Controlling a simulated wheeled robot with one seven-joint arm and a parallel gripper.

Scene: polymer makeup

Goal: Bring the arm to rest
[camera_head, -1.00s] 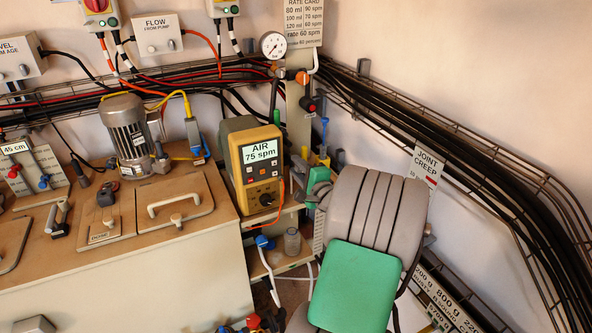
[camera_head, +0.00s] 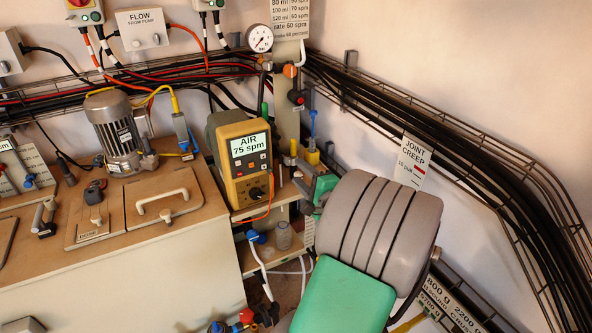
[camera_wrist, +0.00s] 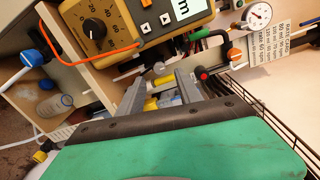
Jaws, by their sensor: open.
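My gripper (camera_wrist: 160,92) shows in the wrist view, with two grey fingers standing apart and pointing away from the camera. It is open. Yellow and grey parts show behind and between the fingers; I cannot tell whether they touch them. In the head view my grey and green arm stands at the lower right and hides most of the gripper. The yellow meter (camera_head: 246,170) reading "AIR 75 spm" is left of the arm. It also shows in the wrist view (camera_wrist: 125,12), beyond the fingers.
A pressure gauge (camera_head: 259,38) and valves are on the post behind the meter. A clear jar (camera_head: 283,236) stands on the shelf below. A wire cable tray (camera_head: 420,130) runs along the right wall with a "JOINT CREEP" tag (camera_head: 412,162). A motor (camera_head: 115,128) stands on the left bench.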

